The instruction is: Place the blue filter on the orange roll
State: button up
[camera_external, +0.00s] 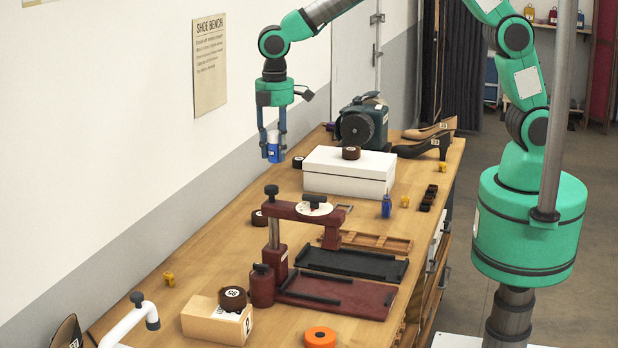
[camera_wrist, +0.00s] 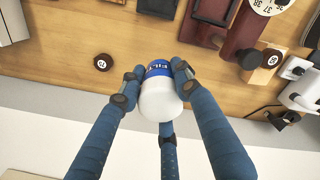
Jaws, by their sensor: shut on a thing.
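My gripper (camera_external: 273,157) is shut on the blue filter (camera_external: 273,153), a small cylinder held in the air by the wall at the far left side of the bench. In the wrist view the blue filter (camera_wrist: 158,96) shows a white rounded end and a blue band with partly hidden lettering, between the fingers of my gripper (camera_wrist: 152,85). The orange roll (camera_external: 320,337) lies flat near the front edge of the bench, with a dark hole in its middle. It is well apart from my gripper, and I cannot make it out in the wrist view.
On the wooden bench (camera_external: 215,250), a white box (camera_external: 349,178) stands right of my gripper. A dark red press (camera_external: 278,255) stands between my gripper and the orange roll. A wooden block (camera_external: 210,322) bearing a brown roll (camera_external: 233,299) is left of the orange roll. A blue bottle (camera_external: 386,208) stands farther right.

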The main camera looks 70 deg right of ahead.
jog(key=s+a+n, duration=0.1)
jog(key=s+a, duration=0.3)
jog(key=s, duration=0.1)
jog(key=s+a+n+b, duration=0.1)
jog(key=s+a, duration=0.4)
jog(key=s+a+n, duration=0.2)
jog(key=s+a, duration=0.2)
jog(key=shift+s+a+f, duration=0.15)
jog(key=shift+s+a, duration=0.2)
jog(key=shift+s, duration=0.05)
jog(key=s+a+f+n+b, duration=0.15)
jog(key=s+a, duration=0.25)
jog(key=s, duration=0.5)
jog(key=s+a+r+n+b, duration=0.1)
jog(key=s+a+n, duration=0.25)
jog(key=s, duration=0.65)
notch_tip(320, 180, down, 20)
jog(key=shift+a+f, duration=0.15)
jog(key=shift+a, duration=0.2)
jog(key=shift+w, duration=0.1)
send_over(320, 334)
jog(key=shift+a+f, duration=0.1)
jog(key=shift+f, duration=0.6)
jog(key=shift+f, duration=0.15)
jog(key=shift+f, duration=1.65)
jog(key=shift+f, duration=0.1)
